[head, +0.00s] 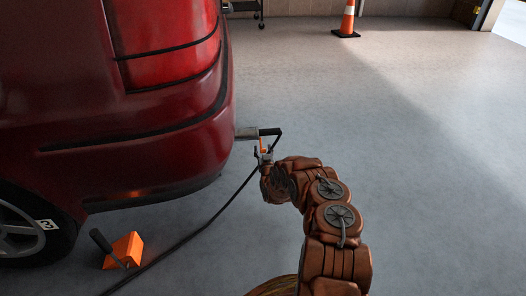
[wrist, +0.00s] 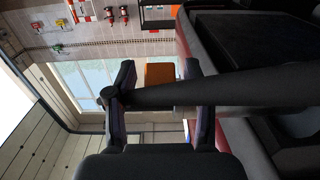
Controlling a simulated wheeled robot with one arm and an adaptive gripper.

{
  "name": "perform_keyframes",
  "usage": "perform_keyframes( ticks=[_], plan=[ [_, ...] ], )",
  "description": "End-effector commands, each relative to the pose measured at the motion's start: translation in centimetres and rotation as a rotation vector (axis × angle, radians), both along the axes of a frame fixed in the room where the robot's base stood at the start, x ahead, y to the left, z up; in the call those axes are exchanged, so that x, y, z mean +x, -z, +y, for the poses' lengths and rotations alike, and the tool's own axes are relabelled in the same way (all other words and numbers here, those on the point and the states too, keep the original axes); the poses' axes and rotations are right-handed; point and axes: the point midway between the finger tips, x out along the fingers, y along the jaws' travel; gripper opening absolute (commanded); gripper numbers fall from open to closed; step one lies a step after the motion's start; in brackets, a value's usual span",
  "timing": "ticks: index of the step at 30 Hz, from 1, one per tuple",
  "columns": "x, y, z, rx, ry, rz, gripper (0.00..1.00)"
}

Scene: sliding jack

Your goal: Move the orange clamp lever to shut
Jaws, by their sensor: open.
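The orange clamp lever (head: 263,146) is a small orange piece at the car's rear corner, just under a dark bar that sticks out from a grey plate (head: 246,133). My gripper (head: 264,156) is right below it, pointing up. In the wrist view, my gripper (wrist: 158,95) has its two fingers apart. An orange block (wrist: 160,73), which looks like the lever, shows between them. A dark rod (wrist: 240,88) crosses in front of the fingers from the right and ends in a round knob at the left finger. I cannot tell whether the fingers touch anything.
The red car (head: 130,110) fills the left side, close to my gripper. An orange block with a black handle (head: 125,250) lies on the floor by the wheel. A black cable (head: 190,237) runs along the floor. A traffic cone (head: 347,20) stands far back. The floor at right is clear.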

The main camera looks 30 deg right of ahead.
Motion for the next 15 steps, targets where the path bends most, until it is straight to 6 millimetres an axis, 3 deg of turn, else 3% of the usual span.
perform_keyframes(
  ticks=[2, 15],
  plan=[
    [0.00, -0.01, 0.00, 0.000, 0.000, 0.000, 0.49],
    [-0.02, 0.01, -0.01, 0.000, 0.000, 0.000, 0.03]
  ],
)
